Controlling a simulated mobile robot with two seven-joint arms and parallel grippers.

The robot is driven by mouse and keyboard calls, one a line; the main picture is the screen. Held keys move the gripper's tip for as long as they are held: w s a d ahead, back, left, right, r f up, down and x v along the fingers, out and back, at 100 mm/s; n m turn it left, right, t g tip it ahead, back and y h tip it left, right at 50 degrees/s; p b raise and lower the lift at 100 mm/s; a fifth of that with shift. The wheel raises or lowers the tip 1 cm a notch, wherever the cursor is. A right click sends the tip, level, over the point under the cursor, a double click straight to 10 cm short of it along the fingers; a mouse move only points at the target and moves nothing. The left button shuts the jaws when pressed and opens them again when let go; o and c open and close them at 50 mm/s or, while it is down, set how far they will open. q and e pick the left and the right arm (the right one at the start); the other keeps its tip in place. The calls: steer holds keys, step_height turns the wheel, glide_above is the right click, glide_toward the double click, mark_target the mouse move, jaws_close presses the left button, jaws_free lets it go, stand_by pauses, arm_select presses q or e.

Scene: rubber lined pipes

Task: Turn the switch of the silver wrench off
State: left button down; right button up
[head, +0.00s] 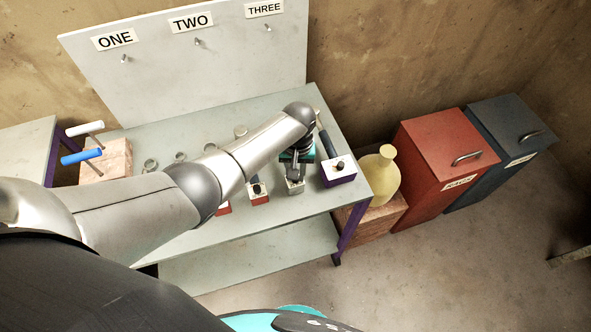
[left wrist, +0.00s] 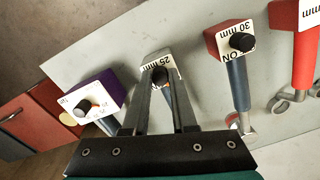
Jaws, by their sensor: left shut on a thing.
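The silver wrench (head: 295,188) lies near the front edge of the workbench, its grey block end facing the front. In the left wrist view its block (left wrist: 151,61) carries a white label reading 25 mm. My left gripper (head: 294,175) reaches down over this block. In the left wrist view the two fingers of the left gripper (left wrist: 161,80) are close together at the dark switch knob on the block, shut on it. The fingers hide most of the knob and the switch's marking. The right gripper is not in view.
A purple-sided wrench (head: 338,171) lies close on the right, and a red wrench (left wrist: 235,40) labelled 30 mm close on the other side. Another red wrench (left wrist: 305,45) is farther along. A board (head: 190,65) with hooks marked ONE, TWO, THREE stands behind.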

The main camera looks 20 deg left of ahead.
arm_select(q)
steer(key=m+p, duration=0.1)
steer(key=m, duration=0.2)
steer(key=shift+m, duration=0.4)
steer(key=shift+m+p, duration=0.3)
steer(key=shift+m, duration=1.5)
steer(key=c, duration=0.7)
jaws_free()
steer(key=shift+d+r+p, duration=0.1)
steer(key=shift+r+p, duration=0.2)
steer(key=shift+r, duration=0.2)
step_height(320, 180, up, 14)
steer(key=p, duration=0.3)
steer(key=shift+d+p, duration=0.35)
steer(key=shift+d, duration=0.1)
